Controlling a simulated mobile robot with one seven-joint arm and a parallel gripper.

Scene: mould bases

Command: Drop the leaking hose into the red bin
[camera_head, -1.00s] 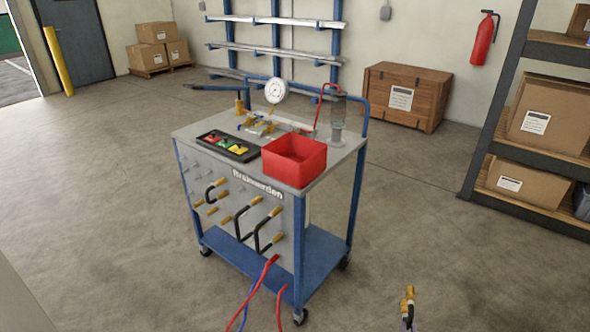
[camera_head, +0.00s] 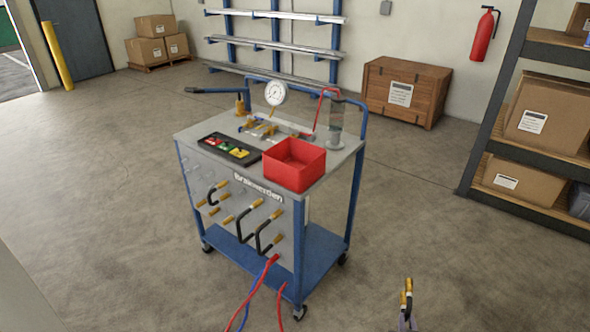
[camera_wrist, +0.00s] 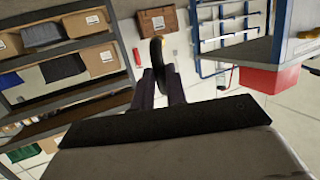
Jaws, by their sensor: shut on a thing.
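The red bin (camera_head: 294,164) is an open box on the right front corner of the cart's top (camera_head: 335,160). It also shows in the wrist view (camera_wrist: 270,79). My gripper (camera_head: 406,318) is at the bottom right of the head view, in front of the cart and well apart from the bin. It is shut on a short black hose with brass ends (camera_head: 406,297). In the wrist view the hose (camera_wrist: 157,55) stands up from between my two fingers (camera_wrist: 158,85). Whether the hose leaks cannot be seen.
Several black hoses (camera_head: 262,233) with brass ends sit on the cart's front panel. A black tray (camera_head: 229,149) lies left of the bin, with a gauge (camera_head: 275,93) behind. A shelf with boxes (camera_head: 520,150) stands at the right. The floor between is clear.

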